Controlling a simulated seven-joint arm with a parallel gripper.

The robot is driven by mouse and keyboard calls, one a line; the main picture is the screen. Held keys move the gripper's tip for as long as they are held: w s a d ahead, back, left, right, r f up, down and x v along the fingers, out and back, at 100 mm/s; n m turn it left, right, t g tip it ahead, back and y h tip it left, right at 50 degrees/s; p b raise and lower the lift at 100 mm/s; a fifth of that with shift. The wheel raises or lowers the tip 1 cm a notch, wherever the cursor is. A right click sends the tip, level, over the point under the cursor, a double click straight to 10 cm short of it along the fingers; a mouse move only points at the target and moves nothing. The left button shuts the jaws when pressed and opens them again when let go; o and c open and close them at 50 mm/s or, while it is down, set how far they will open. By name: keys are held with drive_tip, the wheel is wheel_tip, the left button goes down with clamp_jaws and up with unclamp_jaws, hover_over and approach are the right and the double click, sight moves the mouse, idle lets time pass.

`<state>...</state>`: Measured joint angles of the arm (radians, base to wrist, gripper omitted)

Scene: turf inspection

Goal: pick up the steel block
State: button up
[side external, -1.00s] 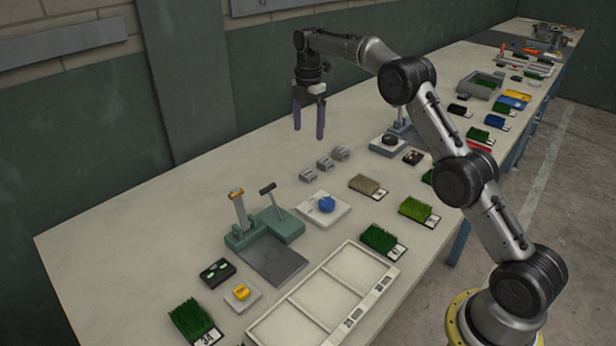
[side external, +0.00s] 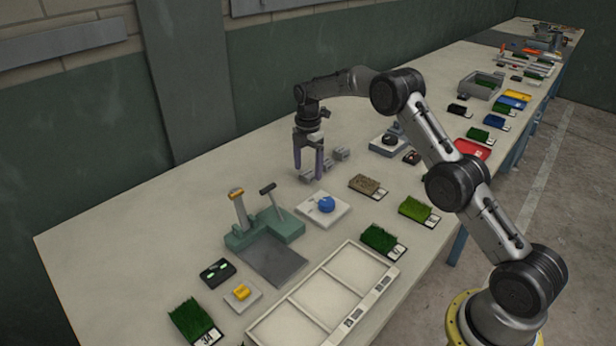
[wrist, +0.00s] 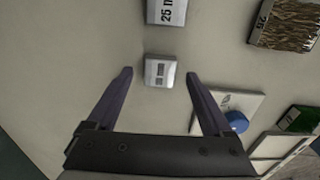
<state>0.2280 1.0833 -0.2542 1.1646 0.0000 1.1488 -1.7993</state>
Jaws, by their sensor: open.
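Several small grey steel blocks stand in a row on the table, with the far one (side external: 342,154) clear of my fingers in the side view. My gripper (side external: 308,172) is open, pointing down at the near end of the row, and its fingers partly hide the near block (side external: 306,177). In the wrist view a small steel block (wrist: 160,71) shows between the open fingertips, untouched as far as I can see. A larger block (wrist: 166,11) with a "25" label lies beyond it at the top edge. Finger height above the table is hard to tell.
A white plate with a blue knob (side external: 326,204) lies just in front of the blocks. A brown turf sample (side external: 368,186) is to the right. A green press-like stand (side external: 265,228) is at front left. The table behind the blocks, towards the wall, is bare.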

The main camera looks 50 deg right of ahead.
drive_tip(key=shift+f, duration=0.65)
drive_tip(key=shift+r, duration=0.1)
clamp_jaws()
